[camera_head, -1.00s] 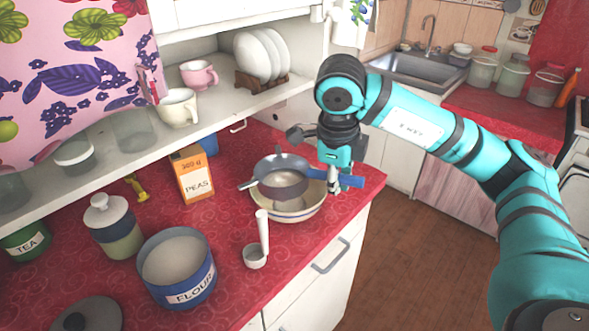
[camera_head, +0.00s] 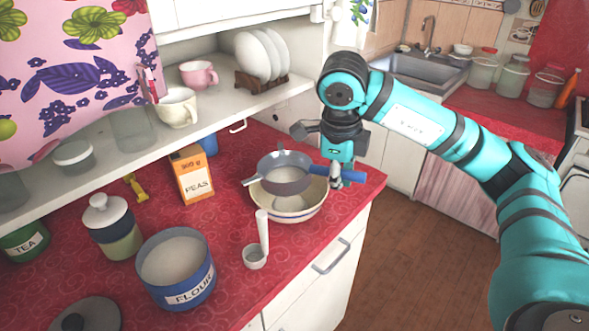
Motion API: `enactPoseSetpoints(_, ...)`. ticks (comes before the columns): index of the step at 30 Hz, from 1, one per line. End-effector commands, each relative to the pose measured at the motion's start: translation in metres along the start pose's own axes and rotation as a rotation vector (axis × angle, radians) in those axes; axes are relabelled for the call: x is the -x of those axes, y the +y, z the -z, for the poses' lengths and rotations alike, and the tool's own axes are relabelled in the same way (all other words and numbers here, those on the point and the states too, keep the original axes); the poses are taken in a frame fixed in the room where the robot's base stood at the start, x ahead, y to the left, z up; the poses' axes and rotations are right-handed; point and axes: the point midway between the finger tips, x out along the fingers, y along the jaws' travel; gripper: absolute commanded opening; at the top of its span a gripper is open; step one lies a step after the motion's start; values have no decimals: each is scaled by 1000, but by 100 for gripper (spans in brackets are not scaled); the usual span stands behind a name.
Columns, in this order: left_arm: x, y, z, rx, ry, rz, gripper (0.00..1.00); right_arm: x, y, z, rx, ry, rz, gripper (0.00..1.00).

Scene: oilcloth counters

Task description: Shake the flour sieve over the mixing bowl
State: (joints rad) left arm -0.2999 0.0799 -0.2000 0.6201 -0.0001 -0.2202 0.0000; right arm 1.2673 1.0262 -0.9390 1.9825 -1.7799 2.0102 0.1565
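The flour sieve (camera_head: 284,179) is a grey round sieve with a blue handle (camera_head: 346,175) pointing right. It is over the cream mixing bowl (camera_head: 292,212), covering part of the bowl's opening. My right gripper (camera_head: 337,184) points down at the sieve's handle and appears shut on it, just past the bowl's right side. The blue flour canister (camera_head: 190,287), labelled FLOUR and full of white flour, stands open at the front left. My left gripper is not in view.
A white scoop (camera_head: 257,245) stands in front of the bowl. A PEAS box (camera_head: 192,176) is behind left, with a lidded jar (camera_head: 113,226) further left and a dark lid (camera_head: 88,315) at the front. The shelf (camera_head: 228,100) overhangs the counter's back. The counter edge is close to the bowl.

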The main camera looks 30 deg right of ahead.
Motion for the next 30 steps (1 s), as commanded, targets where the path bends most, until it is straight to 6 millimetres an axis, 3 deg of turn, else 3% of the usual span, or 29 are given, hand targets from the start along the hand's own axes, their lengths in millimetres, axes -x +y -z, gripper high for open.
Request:
enactPoseSetpoints(4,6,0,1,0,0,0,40,5,13,0,0,-2,1,0)
enactPoseSetpoints(12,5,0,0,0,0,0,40,4,14,0,-3,-1,0,0)
enactPoseSetpoints(22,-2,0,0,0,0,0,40,-6,-34,1,-7,1,-1,0)
enactPoseSetpoints(30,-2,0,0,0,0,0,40,-7,-42,1,-2,-1,1,0)
